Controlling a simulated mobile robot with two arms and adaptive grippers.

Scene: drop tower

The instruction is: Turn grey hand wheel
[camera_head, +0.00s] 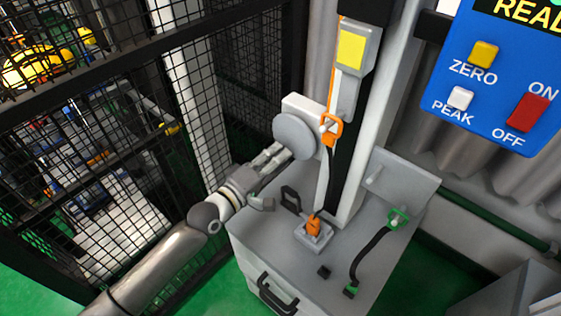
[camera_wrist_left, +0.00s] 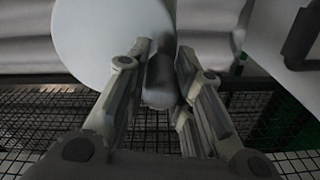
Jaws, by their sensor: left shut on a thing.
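The grey hand wheel (camera_head: 295,136) is a round disc on the side of a white box on the tower. In the left wrist view the wheel (camera_wrist_left: 100,40) fills the upper left, with a dark grey handle (camera_wrist_left: 160,78) at its edge. My left gripper (camera_head: 280,152) reaches in from the left to the wheel's lower edge. In the left wrist view its fingers (camera_wrist_left: 162,75) are shut on the handle, one on each side. My right gripper is not in view.
An orange hook (camera_head: 331,130) hangs just right of the wheel. The grey base cabinet (camera_head: 258,235) below carries an orange plug (camera_head: 314,224) and a green connector (camera_head: 397,218). A black mesh fence (camera_head: 130,150) stands at the left. A blue panel (camera_head: 500,75) is at upper right.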

